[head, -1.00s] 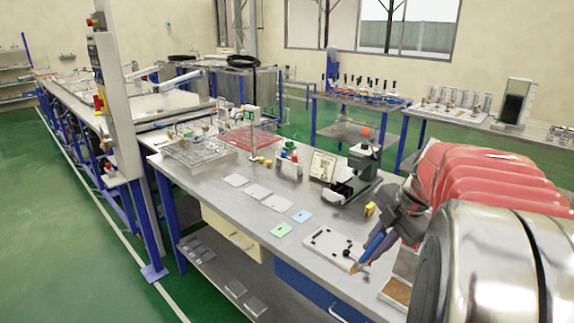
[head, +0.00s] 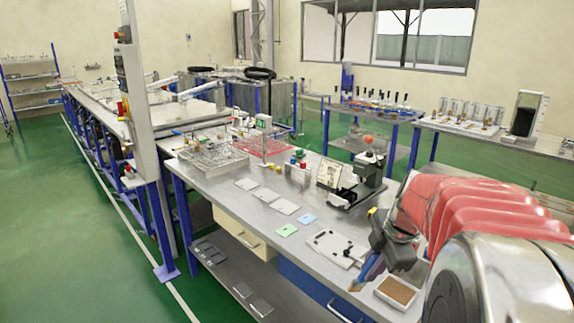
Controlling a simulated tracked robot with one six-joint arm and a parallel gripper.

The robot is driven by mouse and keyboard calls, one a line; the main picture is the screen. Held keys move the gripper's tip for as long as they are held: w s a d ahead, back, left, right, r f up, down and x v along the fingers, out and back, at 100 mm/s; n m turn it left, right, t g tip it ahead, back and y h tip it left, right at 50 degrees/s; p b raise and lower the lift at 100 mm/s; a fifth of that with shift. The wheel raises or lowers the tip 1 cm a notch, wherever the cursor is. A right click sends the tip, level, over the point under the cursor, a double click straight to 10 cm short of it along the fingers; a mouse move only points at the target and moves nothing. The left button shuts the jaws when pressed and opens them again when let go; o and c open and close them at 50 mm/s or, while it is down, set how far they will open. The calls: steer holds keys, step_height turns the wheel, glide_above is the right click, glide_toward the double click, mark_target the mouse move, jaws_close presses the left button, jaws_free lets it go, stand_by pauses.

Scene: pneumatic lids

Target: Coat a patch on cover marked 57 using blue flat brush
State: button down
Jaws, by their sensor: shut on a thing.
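My gripper (head: 382,260) is at the right, in front of the red-sleeved arm. It is shut on a blue flat brush (head: 370,271), which tilts down to the left with its bristles low, near the bench's front edge. The bristles look clear of the white plate beside them; whether they touch anything I cannot tell. Several flat pale plates lie in a row on the bench, among them one plate (head: 246,184) and another (head: 285,207). No number 57 is readable, so I cannot tell which cover bears it.
A white plate with black knobs (head: 326,242) lies left of the brush. A brown-filled tray (head: 379,292) is to its right. A green card (head: 287,230), a blue card (head: 307,219) and a black stand (head: 368,168) are on the bench. Wire baskets (head: 212,158) stand farther back.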

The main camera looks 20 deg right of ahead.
steer(key=w+a+f+m+h, duration=0.1)
steer(key=w+a+f+m, duration=0.3)
steer(key=a, duration=0.4)
steer(key=w+a+f+m+g+h, duration=0.1)
steer(key=w+a+f+m, duration=0.4)
steer(key=a, duration=0.4)
steer(key=w+a+f+m+g+h, duration=0.1)
steer(key=w+a+f+m+h, duration=0.1)
steer(key=w+a+f+m, duration=0.3)
steer(key=w+a+m, duration=0.1)
steer(key=w+a, duration=0.1)
steer(key=a, duration=0.2)
steer(key=shift+w+a+f, duration=0.15)
steer(key=shift+w+a, duration=0.05)
steer(key=shift+w, duration=0.1)
steer(key=shift+a, duration=0.1)
